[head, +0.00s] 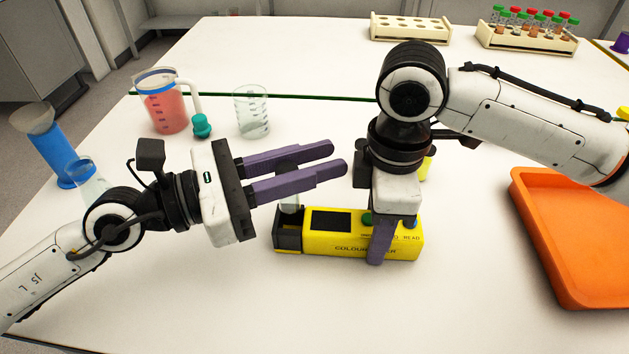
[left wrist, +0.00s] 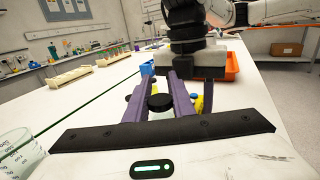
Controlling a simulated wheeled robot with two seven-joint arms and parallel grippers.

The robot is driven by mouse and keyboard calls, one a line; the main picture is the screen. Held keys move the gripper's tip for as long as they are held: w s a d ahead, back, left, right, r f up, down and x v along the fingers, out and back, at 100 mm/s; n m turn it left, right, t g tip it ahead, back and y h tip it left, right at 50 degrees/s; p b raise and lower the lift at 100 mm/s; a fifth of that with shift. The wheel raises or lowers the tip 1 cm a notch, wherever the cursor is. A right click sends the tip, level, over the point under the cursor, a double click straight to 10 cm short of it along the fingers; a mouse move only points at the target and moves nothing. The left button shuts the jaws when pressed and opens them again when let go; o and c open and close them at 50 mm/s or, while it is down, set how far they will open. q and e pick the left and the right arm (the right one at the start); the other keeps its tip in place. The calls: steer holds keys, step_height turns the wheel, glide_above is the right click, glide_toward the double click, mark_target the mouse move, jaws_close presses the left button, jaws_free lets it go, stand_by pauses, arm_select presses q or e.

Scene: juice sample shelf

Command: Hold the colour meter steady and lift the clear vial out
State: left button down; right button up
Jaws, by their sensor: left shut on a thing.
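The yellow colour meter (head: 340,247) lies in the middle of the table, with a dark well at its left end. My left gripper (head: 295,168) comes in from the left, its purple fingers shut on the clear vial (head: 290,203). The vial is upright, its black cap between the fingers; the cap also shows in the left wrist view (left wrist: 160,102). The glass shows below the fingers over the well end; I cannot tell whether its lower end is still inside. My right gripper (head: 379,240) points down over the meter's right part, one finger against its front face, the other hidden behind.
An orange tray (head: 580,240) is at the right. A beaker (head: 252,112), a jug of red liquid (head: 163,105) and a blue cylinder (head: 52,145) stand at the left. Racks (head: 410,28) stand at the back. The front table is clear.

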arm_select(q)
steer(key=shift+r, duration=1.5)
arm_select(e)
steer(key=o, duration=1.4)
steer(key=shift+r, duration=0.15)
step_height(320, 180, up, 12)
steer(key=shift+f, duration=0.1)
